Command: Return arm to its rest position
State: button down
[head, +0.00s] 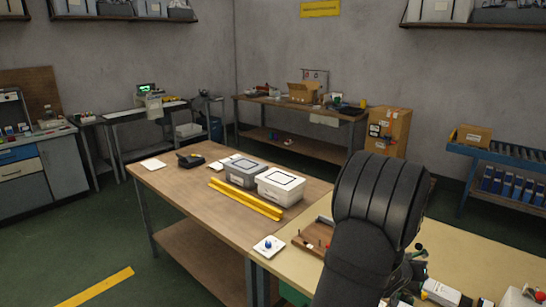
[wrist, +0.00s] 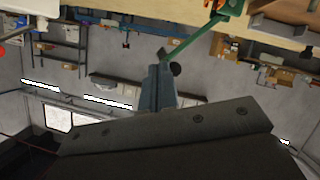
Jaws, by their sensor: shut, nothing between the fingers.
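My arm's dark ribbed link (head: 378,215) rises at the front right of the head view and hides part of the pale work table (head: 490,262). My gripper (wrist: 158,88) shows in the wrist view as narrow grey fingers beyond a dark bolted plate. The fingers are shut with nothing between them, and they appear apart from any object. The wrist view is tilted and looks out across the room, with a table edge (wrist: 270,10) along its top. I cannot make out my gripper's tip in the head view.
A brown table (head: 185,187) adjoins the pale one and carries a grey box (head: 245,172), a white box (head: 281,186) and yellow bars (head: 245,199). A small white tray (head: 269,247) lies near the corner. A wooden rack (head: 312,240) and other items stand close around my arm.

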jog(key=d+f, duration=0.2)
jog(key=w+d+f, duration=0.1)
jog(key=d+f, duration=0.3)
jog(key=shift+w+d+f, duration=0.2)
jog(key=shift+w+d, duration=0.05)
jog(key=shift+d+f, duration=0.4)
jog(key=shift+f, duration=0.15)
